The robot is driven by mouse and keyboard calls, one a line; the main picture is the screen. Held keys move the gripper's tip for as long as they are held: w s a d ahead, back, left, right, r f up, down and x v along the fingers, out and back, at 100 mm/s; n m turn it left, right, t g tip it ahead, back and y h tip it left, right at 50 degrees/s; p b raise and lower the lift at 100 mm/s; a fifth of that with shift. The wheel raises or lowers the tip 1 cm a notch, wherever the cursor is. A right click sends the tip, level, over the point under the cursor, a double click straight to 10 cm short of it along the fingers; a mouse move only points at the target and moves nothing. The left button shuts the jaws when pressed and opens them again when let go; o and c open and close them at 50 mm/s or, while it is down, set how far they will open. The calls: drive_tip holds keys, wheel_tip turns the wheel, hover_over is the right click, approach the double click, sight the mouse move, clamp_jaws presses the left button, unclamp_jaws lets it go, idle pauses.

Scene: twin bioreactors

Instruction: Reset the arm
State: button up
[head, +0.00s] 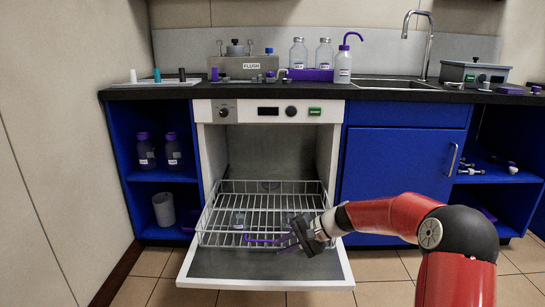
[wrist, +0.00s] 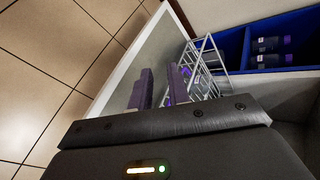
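My red arm reaches in from the right in the head view. My gripper (head: 286,244) is low over the front right part of the pulled-out wire rack. In the wrist view its two dark purple fingers (wrist: 160,82) stand apart with a gap and nothing visible between them. The rack (head: 215,238) sits above the lowered door (head: 265,268) of the washer; its corner also shows in the wrist view (wrist: 208,50). A small clear vessel (head: 238,220) and a thin purple piece lie in the rack, the latter partly hidden by my gripper.
A dark counter (head: 300,93) above carries a FLUSH unit (head: 250,67), clear bottles, a purple-capped wash bottle (head: 343,66) and a sink (head: 395,84). Blue shelves at left hold two dark bottles (head: 146,152) and a grey beaker (head: 165,209). Tiled floor is free in front.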

drive_tip(key=s+d+r+n+t+h+p, duration=0.1)
drive_tip(key=s+r, duration=0.5)
drive_tip(key=s, duration=0.6)
drive_tip(key=s+d+r+n+t+h+p, duration=0.1)
drive_tip(key=s+d+r+n+h+p, duration=0.2)
drive_tip(key=s, duration=0.9)
drive_tip(key=s+d+r+n+t+h+p, duration=0.1)
drive_tip(key=s+d+r+h+p, duration=0.3)
drive_tip(key=s+r, duration=0.6)
drive_tip(key=s+d+n+h, duration=0.1)
drive_tip(key=d+h, duration=0.1)
drive_tip(key=d, duration=0.1)
drive_tip(key=shift+s+r+t+h, duration=0.3)
drive_tip(key=shift+s+r+h, duration=0.1)
